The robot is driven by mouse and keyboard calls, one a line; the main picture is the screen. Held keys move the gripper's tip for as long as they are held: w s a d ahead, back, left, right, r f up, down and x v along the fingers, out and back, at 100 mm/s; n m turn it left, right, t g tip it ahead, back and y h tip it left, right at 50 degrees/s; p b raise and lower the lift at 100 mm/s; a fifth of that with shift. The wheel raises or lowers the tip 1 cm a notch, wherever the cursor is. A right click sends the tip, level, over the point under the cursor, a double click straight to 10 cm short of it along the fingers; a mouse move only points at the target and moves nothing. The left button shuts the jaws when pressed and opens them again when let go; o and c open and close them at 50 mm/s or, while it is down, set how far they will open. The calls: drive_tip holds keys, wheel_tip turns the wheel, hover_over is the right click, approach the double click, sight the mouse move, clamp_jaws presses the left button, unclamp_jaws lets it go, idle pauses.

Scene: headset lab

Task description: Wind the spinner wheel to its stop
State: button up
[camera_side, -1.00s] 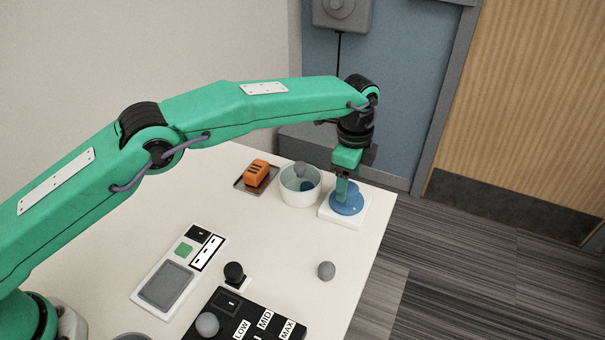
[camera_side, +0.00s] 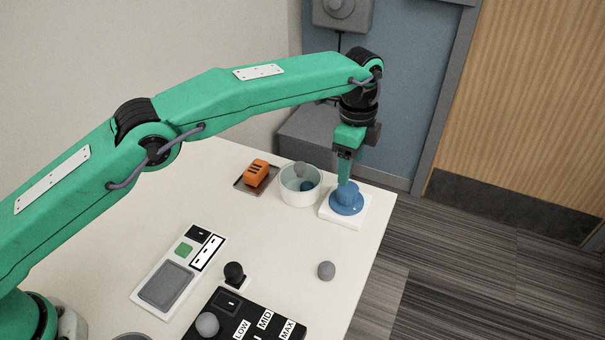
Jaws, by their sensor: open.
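The spinner wheel (camera_side: 347,203) is a blue disc with a raised blue knob on top. It sits on a white square base (camera_side: 328,212) at the table's far right corner. My gripper (camera_side: 345,180) is green and points down just above the knob. It is open, with its fingertips at or slightly above the knob's top. I cannot tell whether they touch it. The wheel's turn angle does not show clearly.
A clear bowl (camera_side: 290,196) with grey and blue balls stands close left of the base. An orange block (camera_side: 257,172) lies on a dark tray. A grey ball (camera_side: 326,271), a black knob (camera_side: 234,272) and a black LOW-MID-MAX panel (camera_side: 262,318) are nearer.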

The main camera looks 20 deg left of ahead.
sight(348, 188)
drive_tip(key=n, duration=0.4)
drive_tip(key=shift+f+n, duration=0.15)
drive_tip(key=shift+n, duration=0.25)
drive_tip(key=n, duration=0.5)
drive_tip(key=shift+f, duration=0.1)
drive_tip(key=shift+f, duration=3.9)
drive_tip(key=c, duration=1)
